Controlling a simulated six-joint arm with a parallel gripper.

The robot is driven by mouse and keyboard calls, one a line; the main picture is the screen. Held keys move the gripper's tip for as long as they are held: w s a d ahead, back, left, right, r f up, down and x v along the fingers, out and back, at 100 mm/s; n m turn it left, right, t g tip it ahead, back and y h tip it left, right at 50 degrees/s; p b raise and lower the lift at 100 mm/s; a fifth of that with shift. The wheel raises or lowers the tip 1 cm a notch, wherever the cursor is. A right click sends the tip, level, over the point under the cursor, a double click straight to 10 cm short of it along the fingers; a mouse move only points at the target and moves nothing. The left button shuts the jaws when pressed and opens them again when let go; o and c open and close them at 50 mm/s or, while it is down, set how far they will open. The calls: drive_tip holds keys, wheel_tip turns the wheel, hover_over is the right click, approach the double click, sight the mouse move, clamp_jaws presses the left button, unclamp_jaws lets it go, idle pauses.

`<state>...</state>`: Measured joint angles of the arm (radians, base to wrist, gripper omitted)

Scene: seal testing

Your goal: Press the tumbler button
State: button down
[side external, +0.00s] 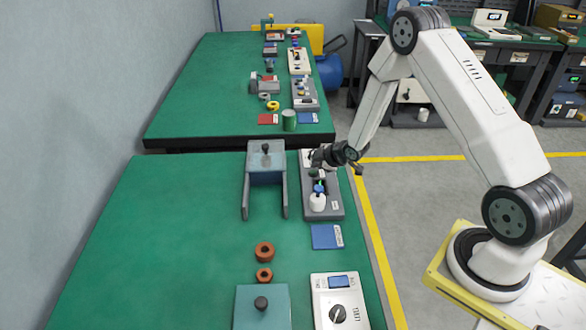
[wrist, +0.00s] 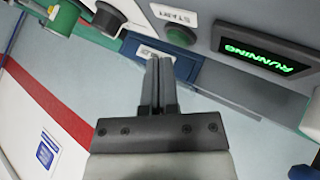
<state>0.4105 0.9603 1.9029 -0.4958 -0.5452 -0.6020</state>
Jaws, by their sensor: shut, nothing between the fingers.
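In the wrist view a round green button (wrist: 181,36) sits on a grey panel, beside an upside-down label reading START (wrist: 174,15). A dark display (wrist: 264,50) to its right shows RUNNING in green. My gripper (wrist: 158,62) is shut and empty, its tips close below the button in the picture; I see no contact. In the side external view my gripper (side external: 317,160) is over the far end of a grey unit (side external: 335,208) bearing a white bottle-like part (side external: 317,201). No part is clearly marked as the tumbler.
A grey-blue fixture (side external: 266,175) stands left of the unit. A blue card (side external: 326,237), brown rings (side external: 264,252) and a white instrument box (side external: 340,300) lie nearer. The green table (side external: 170,235) is clear at left. The wrist view shows a dark knob (wrist: 108,18).

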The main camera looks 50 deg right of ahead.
sight(316, 173)
drive_tip(key=shift+r, duration=2.45)
drive_tip(key=s+a+r+m+g, duration=0.3)
drive_tip(key=s+a+r+m, duration=0.1)
drive_tip(key=s+a, duration=0.4)
drive_tip(key=s+a+r+m+g, duration=0.3)
drive_tip(key=s+a+r, duration=0.4)
drive_tip(key=s, duration=0.6)
drive_tip(key=shift+a+m+g, duration=0.3)
drive_tip(key=shift+a+m, duration=0.4)
drive_tip(key=shift+a, duration=0.1)
